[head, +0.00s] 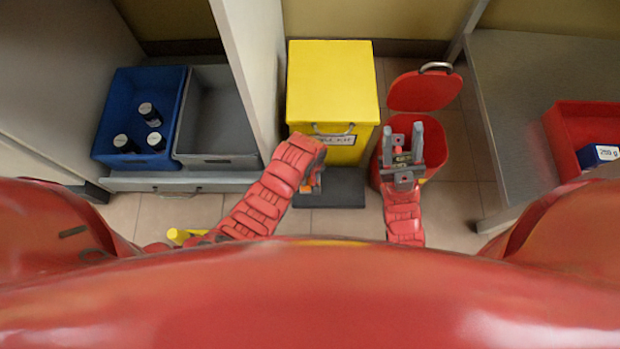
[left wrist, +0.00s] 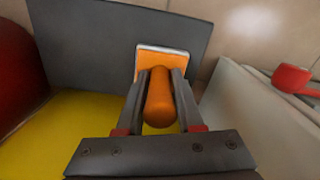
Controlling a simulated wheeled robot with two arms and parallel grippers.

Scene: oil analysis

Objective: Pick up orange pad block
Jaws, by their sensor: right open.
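The orange pad block shows in the left wrist view as a rounded orange handle (left wrist: 160,98) with a flat, pale-edged orange pad (left wrist: 174,60) beyond it. My left gripper (left wrist: 161,76) has one finger on each side of the handle, with no clear gap at the fingertips. In the head view my left gripper (head: 314,181) is in front of the yellow box, and its wrist hides most of the block. My right gripper (head: 403,128) is open and empty above the red bin.
The yellow box (head: 332,85) stands behind a dark plate (head: 335,189). The red bin (head: 436,150) has its red lid (head: 425,92) raised. A blue crate (head: 113,103) with several dark bottles and a grey crate (head: 214,122) are at left. A red tray (head: 574,110) is on the right table.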

